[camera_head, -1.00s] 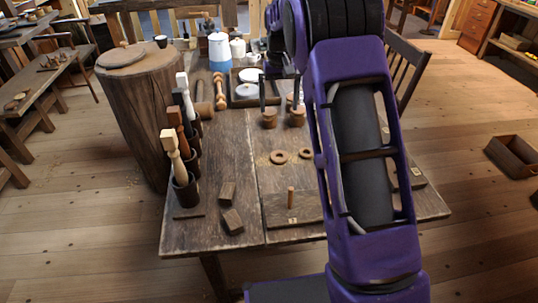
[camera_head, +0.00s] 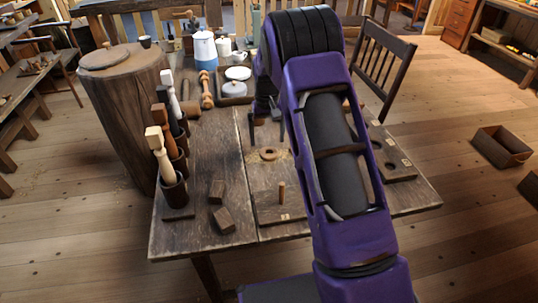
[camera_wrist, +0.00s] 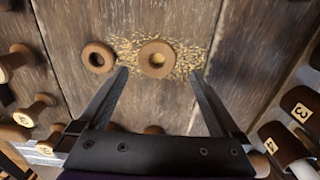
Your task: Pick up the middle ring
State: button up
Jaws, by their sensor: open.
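A wooden ring (camera_head: 267,154) lies flat on the table. In the wrist view this ring (camera_wrist: 144,61), the larger of two, lies on wood shavings between and just beyond my fingertips. A smaller ring (camera_wrist: 97,47) lies to its left there, outside the fingers; my arm seems to hide it in the head view. I cannot tell for certain which is the middle ring. My gripper (camera_head: 266,138) is open and empty above the larger ring; its spread fingers also show in the wrist view (camera_wrist: 159,73).
A board with an upright peg (camera_head: 282,191) lies in front of the ring. Two wooden blocks (camera_head: 222,218) lie to its left. Tools stand in dark cups (camera_head: 174,190) at the left edge. Numbered brown pieces (camera_wrist: 301,106) flank the wrist view.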

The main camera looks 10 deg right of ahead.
aim_at(269, 147)
jog(key=f, duration=0.5)
jog(key=shift+s+d+b, duration=0.15)
jog(key=shift+d+b, duration=0.05)
jog(key=shift+b, duration=0.2)
jog(key=shift+r, duration=0.1)
jog(key=shift+c, duration=0.2)
jog(key=c, duration=1.2)
jog(key=shift+c, duration=0.2)
jog(key=shift+r, duration=0.1)
notch_tip(269, 147, up, 10)
jog(key=p, duration=0.1)
jog(key=shift+s+p, duration=0.1)
jog(key=shift+p, duration=0.2)
